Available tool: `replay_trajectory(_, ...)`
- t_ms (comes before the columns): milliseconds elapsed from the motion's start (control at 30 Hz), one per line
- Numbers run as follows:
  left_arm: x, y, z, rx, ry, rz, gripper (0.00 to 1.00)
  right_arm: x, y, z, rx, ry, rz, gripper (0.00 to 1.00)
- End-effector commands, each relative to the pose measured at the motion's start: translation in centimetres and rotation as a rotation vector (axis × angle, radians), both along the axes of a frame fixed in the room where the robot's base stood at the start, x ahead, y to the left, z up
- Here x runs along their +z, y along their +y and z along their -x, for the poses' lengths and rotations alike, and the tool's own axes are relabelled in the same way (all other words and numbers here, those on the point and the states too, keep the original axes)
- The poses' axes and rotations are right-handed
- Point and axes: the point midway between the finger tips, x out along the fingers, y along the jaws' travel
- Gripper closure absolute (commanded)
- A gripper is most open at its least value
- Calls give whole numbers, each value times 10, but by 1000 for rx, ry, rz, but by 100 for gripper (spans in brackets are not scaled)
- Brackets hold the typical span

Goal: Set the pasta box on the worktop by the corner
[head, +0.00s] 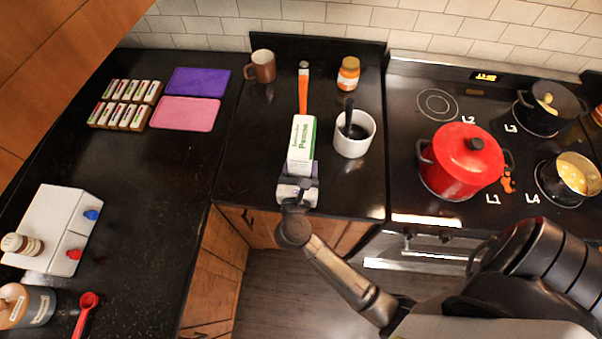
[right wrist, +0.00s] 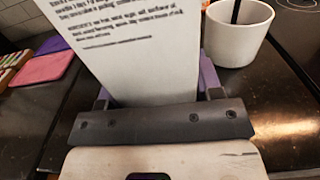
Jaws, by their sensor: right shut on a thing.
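The pasta box (head: 301,142) is a white carton with a green stripe and label. It is over the stretch of dark worktop (head: 238,160) between the corner and the stove. My right gripper (head: 299,183) is shut on its near end. In the right wrist view the box (right wrist: 125,45) rises from between the purple-edged fingers (right wrist: 155,100), printed side facing the camera. I cannot tell whether the box touches the worktop. The left gripper is not in view.
A white mug (head: 354,140) with a dark utensil stands right of the box. An orange-handled tool (head: 303,85), brown mug (head: 263,66) and orange-lidded jar (head: 348,73) are behind. Purple (head: 198,82) and pink (head: 185,113) boards lie left. A red pot (head: 462,160) is on the stove.

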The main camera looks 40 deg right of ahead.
Motion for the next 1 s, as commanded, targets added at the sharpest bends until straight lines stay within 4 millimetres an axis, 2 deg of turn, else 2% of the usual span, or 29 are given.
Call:
replay_trajectory(33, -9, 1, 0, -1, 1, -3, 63, -9, 0, 0, 0, -1, 2, 83)
replay_trajectory(200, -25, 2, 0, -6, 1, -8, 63, -30, 0, 0, 1, -1, 3, 83)
replay_trajectory(700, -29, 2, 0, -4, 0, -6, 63, -36, 0, 0, 0, -2, 1, 83)
replay_trajectory(733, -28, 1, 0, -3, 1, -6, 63, -35, 0, 0, 0, 1, 1, 38)
replay_trajectory(967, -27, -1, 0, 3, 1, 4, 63, -35, 0, 0, 1, 1, 1, 16)
replay_trajectory(1000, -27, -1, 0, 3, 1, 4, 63, -35, 0, 0, 1, 1, 1, 15)
